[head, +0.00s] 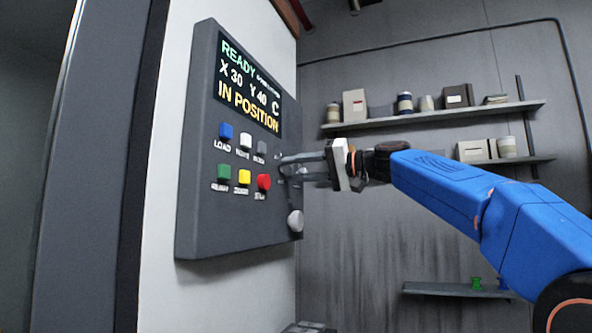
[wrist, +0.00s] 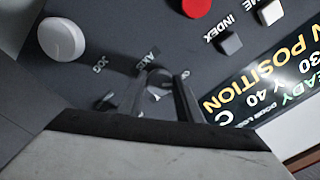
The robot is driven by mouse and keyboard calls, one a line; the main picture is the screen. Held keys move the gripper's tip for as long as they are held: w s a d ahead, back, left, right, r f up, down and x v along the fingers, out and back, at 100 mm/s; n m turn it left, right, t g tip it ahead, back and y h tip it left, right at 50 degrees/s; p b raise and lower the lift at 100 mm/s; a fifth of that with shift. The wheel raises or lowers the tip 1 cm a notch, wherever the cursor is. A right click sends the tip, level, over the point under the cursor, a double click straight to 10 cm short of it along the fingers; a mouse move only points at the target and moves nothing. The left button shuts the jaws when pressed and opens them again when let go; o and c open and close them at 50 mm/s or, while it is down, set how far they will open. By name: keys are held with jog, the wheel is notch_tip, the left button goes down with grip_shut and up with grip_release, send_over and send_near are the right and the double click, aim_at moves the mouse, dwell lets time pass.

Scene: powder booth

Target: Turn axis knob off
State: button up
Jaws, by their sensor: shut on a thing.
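The dark control panel (head: 216,218) faces me, with its lit screen (head: 248,88) reading READY, X 30, Y 40 and IN POSITION. My gripper (head: 284,168) reaches in from the right to the panel's right part. In the wrist view its two dark fingers (wrist: 160,97) are shut on a small axis knob (wrist: 157,80), under a label that seems to read AXIS. The fingers cover much of the knob, so its pointer setting cannot be told. In the head view the gripper hides the knob.
A round white knob (head: 295,221) sits low on the panel and also shows in the wrist view (wrist: 62,40). Several coloured buttons, including a red one (head: 264,182), sit left of my gripper. Shelves (head: 435,117) with containers are behind.

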jog(key=shift+f, duration=0.1)
jog(key=o, duration=1)
jog(key=shift+o, duration=0.2)
jog(key=shift+d, duration=0.15)
jog(key=v, duration=1.7)
jog(key=s+f+m+t+h, duration=0.1)
jog(key=s+f+m+h, duration=0.3)
jog(key=f, duration=1)
jog(key=s+d+f+h, duration=0.4)
jog(key=s+f, duration=0.6)
jog(key=f, duration=0.6)
jog(key=s+d+f+g+h, duration=0.1)
jog(key=s+d+f+h, duration=0.3)
jog(key=s+f, duration=0.5)
jog(key=s+d+f+g+h, duration=0.1)
jog(key=s+d+f+h, duration=0.4)
jog(key=f, duration=1.9)
jog(key=s+d, duration=0.3)
jog(key=s, duration=0.2)
jog(key=shift+s+f, duration=0.35)
jog(key=shift+f, duration=0.05)
